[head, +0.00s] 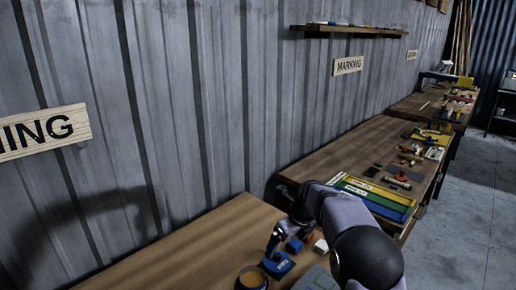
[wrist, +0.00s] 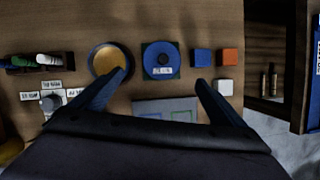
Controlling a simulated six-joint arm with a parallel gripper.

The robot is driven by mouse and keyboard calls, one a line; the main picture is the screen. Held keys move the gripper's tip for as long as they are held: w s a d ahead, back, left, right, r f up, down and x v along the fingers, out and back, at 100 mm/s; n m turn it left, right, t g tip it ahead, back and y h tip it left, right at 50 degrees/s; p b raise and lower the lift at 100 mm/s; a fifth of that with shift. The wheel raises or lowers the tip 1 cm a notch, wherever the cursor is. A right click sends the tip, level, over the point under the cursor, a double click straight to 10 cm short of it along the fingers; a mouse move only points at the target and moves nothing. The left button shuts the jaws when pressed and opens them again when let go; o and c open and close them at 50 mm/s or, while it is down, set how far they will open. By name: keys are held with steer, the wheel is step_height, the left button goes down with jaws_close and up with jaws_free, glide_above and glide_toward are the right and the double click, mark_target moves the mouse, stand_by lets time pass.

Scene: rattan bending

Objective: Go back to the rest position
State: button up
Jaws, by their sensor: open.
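My gripper (wrist: 162,82) is open in the wrist view, with its two dark fingers apart over the wooden workbench (wrist: 130,20). Nothing is held between the fingers. A round blue disc with a white label (wrist: 160,58) lies ahead of the gap between them. A round bowl with amber contents (wrist: 109,60) sits beside the left fingertip. In the head view my arm reaches over the near bench (head: 185,245), and my gripper's fingertips are hard to make out there.
A blue block (wrist: 202,56), an orange block (wrist: 231,56) and a white block (wrist: 225,87) lie at the right. A grey tray (wrist: 165,106) lies between the fingers. A holder with markers (wrist: 38,63) stands at the left. Further benches (head: 345,147) stand along the metal wall.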

steer(key=s+d+r+n+g+p, duration=0.1)
steer(key=s+n+p, duration=0.3)
steer(key=s+n, duration=0.5)
steer(key=s+d+r+n+g+h+p, duration=0.1)
steer(key=s+r+n+p, duration=0.3)
steer(key=s+n, duration=0.6)
steer(key=s+d+r+n+g+h+p, duration=0.1)
steer(key=s+d+r+n+p, duration=0.1)
steer(key=s+n, duration=0.8)
steer(key=s+r+p, duration=0.1)
steer(key=s+p, duration=0.1)
steer(key=s, duration=0.5)
steer(key=shift+g, duration=0.4)
